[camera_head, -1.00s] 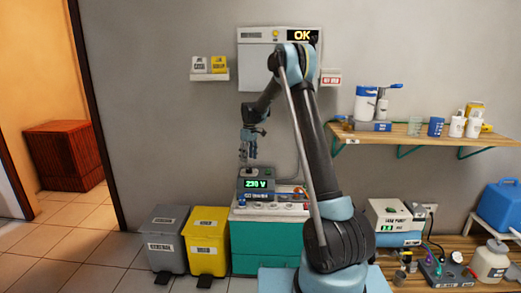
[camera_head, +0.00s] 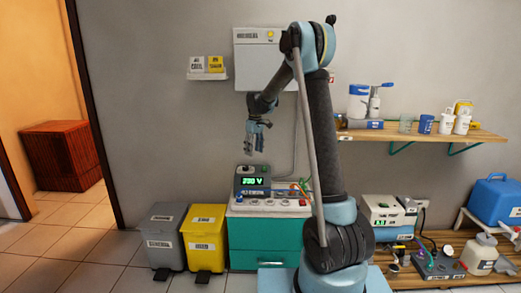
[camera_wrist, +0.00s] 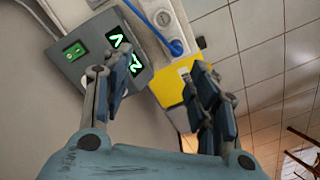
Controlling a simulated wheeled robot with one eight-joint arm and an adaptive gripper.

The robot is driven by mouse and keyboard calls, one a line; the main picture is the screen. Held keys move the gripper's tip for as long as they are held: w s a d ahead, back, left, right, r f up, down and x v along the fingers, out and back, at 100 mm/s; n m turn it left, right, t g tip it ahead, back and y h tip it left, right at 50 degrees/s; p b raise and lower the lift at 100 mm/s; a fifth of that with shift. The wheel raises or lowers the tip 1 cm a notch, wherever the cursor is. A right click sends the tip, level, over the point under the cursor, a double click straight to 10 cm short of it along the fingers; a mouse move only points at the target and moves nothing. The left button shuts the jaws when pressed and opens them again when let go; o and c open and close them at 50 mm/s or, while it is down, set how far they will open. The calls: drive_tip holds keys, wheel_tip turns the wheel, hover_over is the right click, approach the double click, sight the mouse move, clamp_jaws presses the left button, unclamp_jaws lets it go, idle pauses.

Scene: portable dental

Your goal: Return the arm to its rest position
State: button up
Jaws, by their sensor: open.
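My arm stands in the middle of the head view, with its elbow raised high and its forearm sloping down to the left. My gripper (camera_head: 255,147) is open and empty, pointing down in the air above the voltage unit (camera_head: 252,180) with its green lit display. In the wrist view my gripper (camera_wrist: 158,85) shows its two fingers apart with nothing between them. The voltage unit (camera_wrist: 88,58) lies beyond the left finger there, with a green switch and green digits.
A teal cabinet (camera_head: 265,246) carries the unit and a strip of sockets. Grey (camera_head: 163,240) and yellow (camera_head: 204,242) bins stand left of it. A wall box (camera_head: 262,60) hangs behind the arm. A shelf (camera_head: 400,132) with cups and a bench with devices are at right.

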drive_tip(key=s+d+r+m, duration=0.25)
drive_tip(key=s+d, duration=0.25)
drive_tip(key=s, duration=0.4)
drive_tip(key=s+d+r+m+t, duration=0.1)
drive_tip(key=s+d+r, duration=0.2)
drive_tip(key=s+d, duration=0.35)
drive_tip(key=s+d+r+m, duration=0.2)
drive_tip(key=s+d+r, duration=0.15)
drive_tip(key=s, duration=0.65)
drive_tip(key=s+d+f+m, duration=0.1)
drive_tip(key=s+d+f, duration=0.1)
drive_tip(key=s+f, duration=0.2)
drive_tip(key=s+d+f+m+t, duration=0.1)
drive_tip(key=s+f, duration=0.3)
drive_tip(key=s, duration=0.7)
drive_tip(key=s+d+f+m, duration=0.2)
drive_tip(key=s+d+f, duration=0.2)
drive_tip(key=s, duration=0.4)
drive_tip(key=shift+f+h, duration=0.3)
drive_tip(key=shift+f, duration=0.05)
drive_tip(key=shift+d, duration=0.1)
drive_tip(key=shift+w+f, duration=0.2)
drive_tip(key=shift+w, duration=0.25)
drive_tip(key=shift+c, duration=0.3)
